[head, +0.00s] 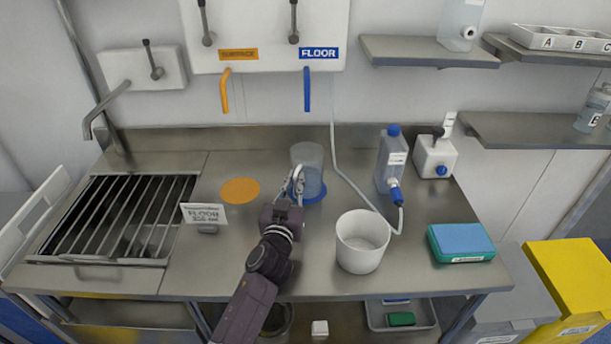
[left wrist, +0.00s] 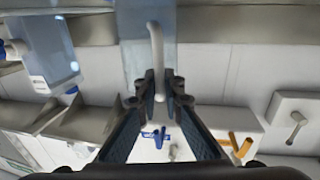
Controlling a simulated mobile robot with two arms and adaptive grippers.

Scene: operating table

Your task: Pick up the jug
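The jug (head: 310,168) is a clear, greyish upright vessel on a blue round mat (head: 315,194) near the middle of the steel table. Its pale handle faces front-left. My left gripper (head: 295,184) reaches in from the front and is at the handle. In the left wrist view, the two dark fingers (left wrist: 161,88) are close together on either side of the pale handle (left wrist: 156,45) and look shut on it. The jug's clear body (left wrist: 138,15) shows behind. The jug appears to stand on the mat. My right gripper is out of view.
A white open bucket (head: 362,245) stands right of my left arm. A hose runs to a grey bottle (head: 392,160) behind it. An orange round mat (head: 240,190), a "FLOOR" sign (head: 204,214) and a grated sink (head: 120,215) are left. A green-blue box (head: 460,243) is right.

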